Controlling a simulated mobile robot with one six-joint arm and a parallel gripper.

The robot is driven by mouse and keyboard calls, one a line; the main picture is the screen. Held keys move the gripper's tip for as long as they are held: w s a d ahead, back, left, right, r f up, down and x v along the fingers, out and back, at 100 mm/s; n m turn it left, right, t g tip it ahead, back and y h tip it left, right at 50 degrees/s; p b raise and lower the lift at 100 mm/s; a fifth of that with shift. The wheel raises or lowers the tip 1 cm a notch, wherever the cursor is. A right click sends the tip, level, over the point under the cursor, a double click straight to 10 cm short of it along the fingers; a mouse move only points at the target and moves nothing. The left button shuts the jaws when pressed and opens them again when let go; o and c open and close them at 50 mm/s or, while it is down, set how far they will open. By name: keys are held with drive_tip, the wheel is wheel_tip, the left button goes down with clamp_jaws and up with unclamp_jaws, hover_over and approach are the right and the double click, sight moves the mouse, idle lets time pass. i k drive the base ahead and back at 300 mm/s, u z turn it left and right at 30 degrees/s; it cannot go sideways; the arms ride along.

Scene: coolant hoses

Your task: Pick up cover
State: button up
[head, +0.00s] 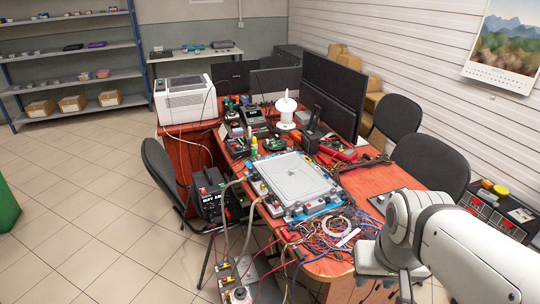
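A flat light-grey plate that looks like the cover (293,178) lies on a blue-edged fixture (335,206) on the wooden desk. It has a small knob or mark near its middle. Small fittings and clamps stand around its edges. My white arm comes in from the lower right. My gripper (402,288) is at the bottom edge, right of and nearer than the plate, and apart from it. Only a small part of it shows, so its fingers cannot be made out. Nothing is seen touching the plate.
Tangled coloured wires and a tape ring (335,227) lie at the desk's near end. A black power unit (213,190) and chair are at the left. Open tiled floor lies further left.

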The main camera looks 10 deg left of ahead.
sight(292, 180)
drive_tip(key=u, duration=0.05)
drive_tip(key=i, duration=1)
drive_tip(key=u, duration=0.05)
